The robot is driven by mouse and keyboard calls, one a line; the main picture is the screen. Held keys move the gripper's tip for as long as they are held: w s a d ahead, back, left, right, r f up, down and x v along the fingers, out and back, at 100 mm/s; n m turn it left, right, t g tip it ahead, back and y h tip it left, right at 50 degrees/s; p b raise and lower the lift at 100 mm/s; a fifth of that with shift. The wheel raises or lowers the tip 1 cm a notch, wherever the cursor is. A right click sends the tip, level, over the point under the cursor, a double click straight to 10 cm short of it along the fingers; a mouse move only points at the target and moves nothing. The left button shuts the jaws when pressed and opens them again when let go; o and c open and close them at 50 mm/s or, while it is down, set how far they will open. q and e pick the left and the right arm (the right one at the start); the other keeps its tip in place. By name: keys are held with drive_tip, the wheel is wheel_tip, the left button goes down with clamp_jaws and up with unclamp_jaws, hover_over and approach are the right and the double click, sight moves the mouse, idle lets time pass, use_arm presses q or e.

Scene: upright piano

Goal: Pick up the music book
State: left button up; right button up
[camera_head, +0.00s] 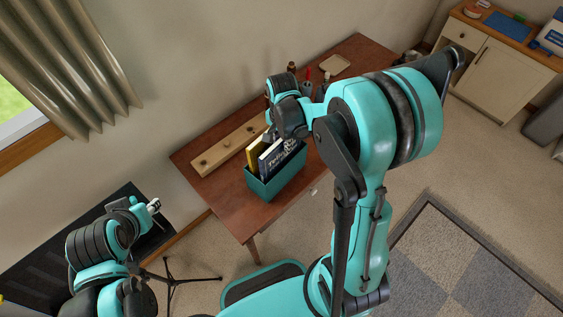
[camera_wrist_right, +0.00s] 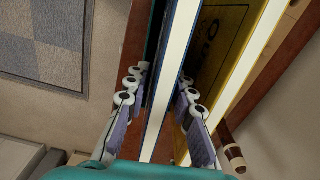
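Books stand upright in a teal box (camera_head: 262,190) on the wooden table: a yellow book (camera_head: 253,152) and a dark book with white lettering (camera_head: 280,155). I cannot tell which is the music book. My right gripper (camera_head: 290,132) is at the top of the books. In the right wrist view, my right gripper (camera_wrist_right: 158,112) is open, its fingers on either side of a blue-edged book with white pages (camera_wrist_right: 172,65). Narrow gaps show beside that book. The yellow book (camera_wrist_right: 222,50) is to its right. My left gripper (camera_head: 154,206) is at lower left, away from the table; its opening is unclear.
A long wooden board (camera_head: 228,146) lies on the table (camera_head: 225,205) behind the box. Small bottles and a light tray (camera_head: 334,66) stand towards the table's far end. A dark piano (camera_head: 40,255) is at lower left, with a black tripod stand (camera_head: 170,281) beside it.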

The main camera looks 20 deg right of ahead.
drive_tip(key=shift+f, duration=0.5)
drive_tip(key=shift+c, duration=0.2)
clamp_jaws()
drive_tip(key=shift+r, duration=0.1)
